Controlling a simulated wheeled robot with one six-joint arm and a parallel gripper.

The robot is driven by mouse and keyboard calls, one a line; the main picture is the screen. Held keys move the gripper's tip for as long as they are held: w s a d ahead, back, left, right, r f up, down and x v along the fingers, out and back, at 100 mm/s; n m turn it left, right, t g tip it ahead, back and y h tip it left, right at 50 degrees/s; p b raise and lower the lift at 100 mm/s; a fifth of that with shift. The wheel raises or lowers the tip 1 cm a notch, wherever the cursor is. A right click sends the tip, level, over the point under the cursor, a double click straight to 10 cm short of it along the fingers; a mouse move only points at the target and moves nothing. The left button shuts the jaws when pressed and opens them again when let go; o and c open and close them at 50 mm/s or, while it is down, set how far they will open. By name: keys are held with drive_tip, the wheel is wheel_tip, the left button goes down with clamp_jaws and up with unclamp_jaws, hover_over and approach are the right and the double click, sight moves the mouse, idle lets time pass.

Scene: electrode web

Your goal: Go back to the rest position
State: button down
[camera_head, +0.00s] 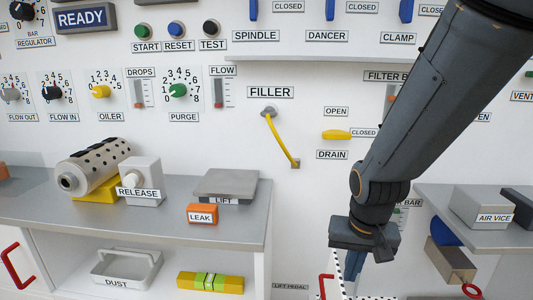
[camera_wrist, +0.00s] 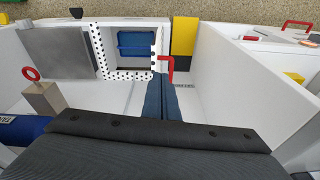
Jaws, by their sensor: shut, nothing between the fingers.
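My gripper (camera_head: 352,268) hangs pointing down at the lower right of the head view, in front of the gap between the left bench and the right shelf. In the wrist view my gripper (camera_wrist: 166,80) has its two blue fingers together, with nothing between them. Below the fingertips is a white box with a black-dotted rim (camera_wrist: 103,65) and a blue thing inside. A red handle (camera_wrist: 168,64) shows right beside the fingertips; I cannot tell whether they touch.
The left bench (camera_head: 235,222) carries a perforated roller (camera_head: 95,162), a release block (camera_head: 140,180) and a lift plate (camera_head: 225,184). The right shelf (camera_head: 490,240) holds the air vice (camera_head: 482,205). The wall panel with knobs and levers stands behind my arm.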

drive_tip(key=s+a+r+n+g, duration=0.2)
drive_tip(key=s+a+r+n, duration=0.5)
drive_tip(key=s+a, duration=0.55)
drive_tip(key=s+d+r+m+p, duration=0.1)
drive_tip(key=d+r+m+p, duration=0.3)
drive_tip(key=d+r+p, duration=0.8)
wheel_tip(320, 180, up, 3)
drive_tip(key=p, duration=0.9)
drive_tip(key=shift+d+m+p, duration=0.3)
drive_tip(key=shift+d+p, duration=0.1)
